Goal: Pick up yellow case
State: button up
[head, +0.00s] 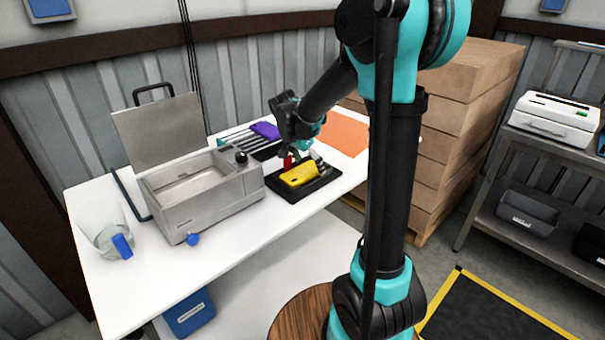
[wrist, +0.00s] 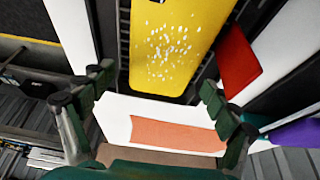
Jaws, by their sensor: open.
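The yellow case (head: 299,174) lies in a black tray (head: 284,195) on the white table, near the table's right part. In the wrist view the yellow case (wrist: 172,45) fills the top middle, with white speckles on its surface. My gripper (head: 297,152) is just behind and above the case in the head view. In the wrist view my gripper (wrist: 155,92) is open, with its two fingers apart on either side below the case's near end. Nothing is between the fingers. The fingertips are hard to make out in the head view.
A red item (wrist: 238,60) lies right beside the yellow case. A purple item (head: 266,130) and an orange sheet (head: 343,132) lie on the white table (head: 120,285). A grey metal machine (head: 203,195) stands left of the tray. Stacked cartons (head: 455,130) stand behind right.

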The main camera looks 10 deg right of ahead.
jog(key=shift+f, duration=0.15)
dwell(0.3)
jog(key=c, duration=1.1)
